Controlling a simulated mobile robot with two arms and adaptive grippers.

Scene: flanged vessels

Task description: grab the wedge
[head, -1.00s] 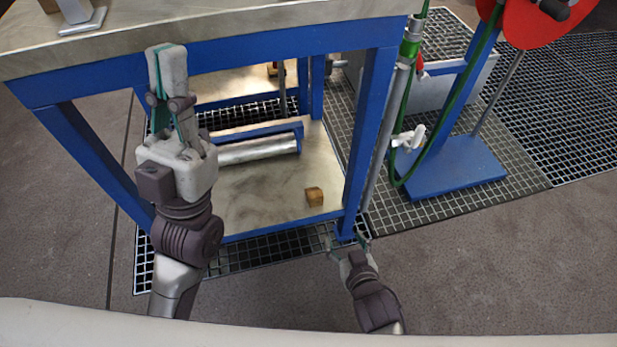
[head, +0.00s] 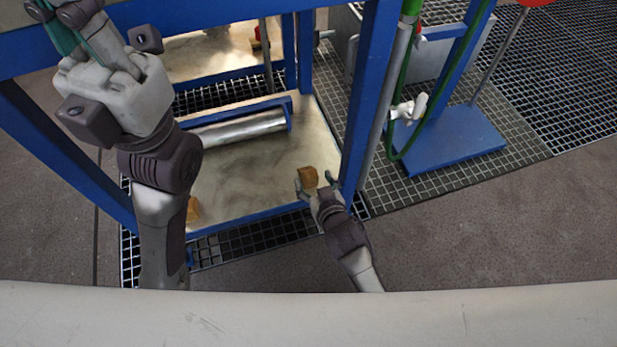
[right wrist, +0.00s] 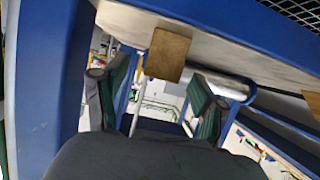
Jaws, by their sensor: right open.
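A small brown wooden wedge (head: 308,176) sits on the lower metal shelf of the blue frame, near its front right corner. My right gripper (head: 316,189) is open just in front of it. In the right wrist view the wedge (right wrist: 168,54) shows beyond and between the two spread fingers (right wrist: 155,100), with no visible contact. My left gripper (head: 68,20) is high at the upper left, partly cut off by the picture edge; its jaw state is unclear. A second wooden piece (head: 193,209) lies on the shelf's left, partly behind my left arm.
The blue frame's right front leg (head: 366,95) stands close to the right of my right gripper. A metal roller (head: 238,130) lies farther back on the shelf (head: 250,172). A green hose and blue stand base (head: 455,140) are to the right.

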